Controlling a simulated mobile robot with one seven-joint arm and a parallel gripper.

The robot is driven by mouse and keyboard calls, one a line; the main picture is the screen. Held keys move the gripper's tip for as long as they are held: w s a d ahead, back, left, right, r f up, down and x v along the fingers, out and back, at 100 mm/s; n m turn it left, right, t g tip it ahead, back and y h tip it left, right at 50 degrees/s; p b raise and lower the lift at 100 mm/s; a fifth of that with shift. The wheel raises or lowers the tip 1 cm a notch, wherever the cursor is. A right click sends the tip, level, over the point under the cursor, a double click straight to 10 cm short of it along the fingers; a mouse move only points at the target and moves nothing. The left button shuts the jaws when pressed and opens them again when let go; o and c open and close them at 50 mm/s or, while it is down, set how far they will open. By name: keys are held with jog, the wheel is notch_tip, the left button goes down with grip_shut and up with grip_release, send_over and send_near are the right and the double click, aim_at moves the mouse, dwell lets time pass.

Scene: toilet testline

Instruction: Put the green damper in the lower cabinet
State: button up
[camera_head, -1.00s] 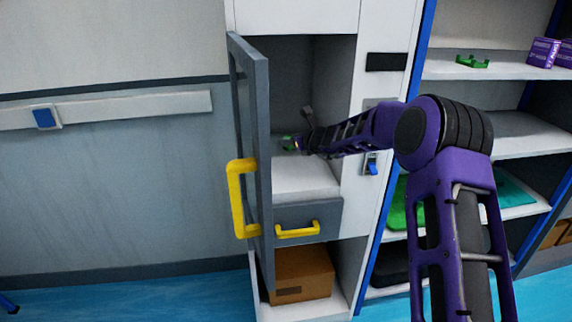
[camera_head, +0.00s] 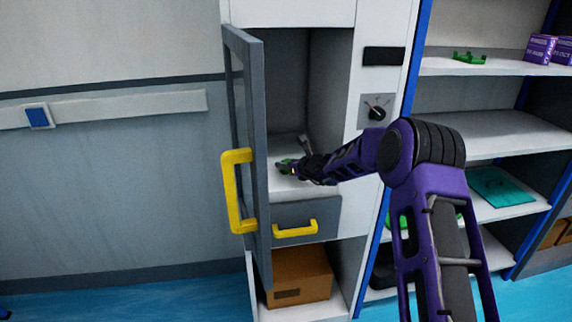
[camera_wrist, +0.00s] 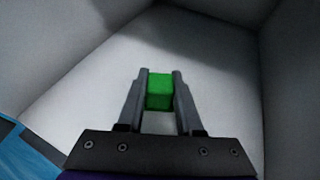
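The green damper (camera_wrist: 159,92) is a small bright green block between the two grey fingers of my gripper (camera_wrist: 160,85) in the wrist view. The fingers appear to touch it on both sides. The grey-framed cabinet door (camera_head: 255,130) with a yellow handle (camera_head: 232,190) stands open on the left.
A grey drawer (camera_head: 320,212) with a yellow handle lies below the compartment, and a cardboard box (camera_head: 300,275) stands beneath it. A dark knob (camera_head: 376,112) is on the panel at right. Shelves on the right hold a green bracket (camera_head: 469,58) and purple boxes (camera_head: 540,48).

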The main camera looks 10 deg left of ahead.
jog(key=o, duration=0.4)
jog(key=shift+r, duration=0.1)
jog(key=v, duration=1.2)
jog(key=shift+r, duration=0.1)
